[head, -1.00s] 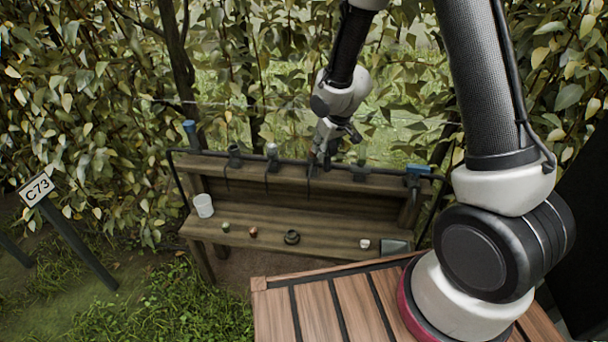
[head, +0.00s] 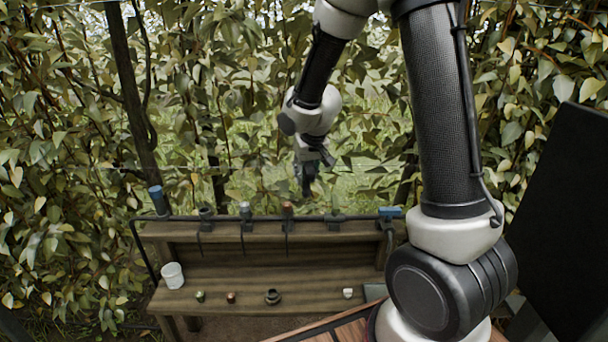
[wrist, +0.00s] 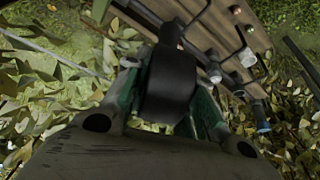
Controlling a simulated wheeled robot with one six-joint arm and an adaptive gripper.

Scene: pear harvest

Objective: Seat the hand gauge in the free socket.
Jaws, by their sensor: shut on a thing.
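My gripper (head: 313,160) hangs above the back rail of the wooden bench. It is shut on a dark cylindrical thing, which I take for the hand gauge (wrist: 168,85); in the head view it shows as a small dark shape under the jaws. Several upright sockets stand along the top shelf. One is dark (head: 206,213), one has a pale top (head: 245,211), one a brown top (head: 287,210), and one at the right is dark and low (head: 334,218). The gauge is above and apart from them, between the last two. The socket interiors are too small to tell.
The lower shelf (head: 320,300) holds a white bucket (head: 172,276), a green piece (head: 200,296), a reddish piece (head: 231,297), a dark ring-like piece (head: 272,297) and a white cup (head: 348,292). Blue fittings (head: 158,199) (head: 390,213) stand at the rail's ends. Leafy branches hang close behind.

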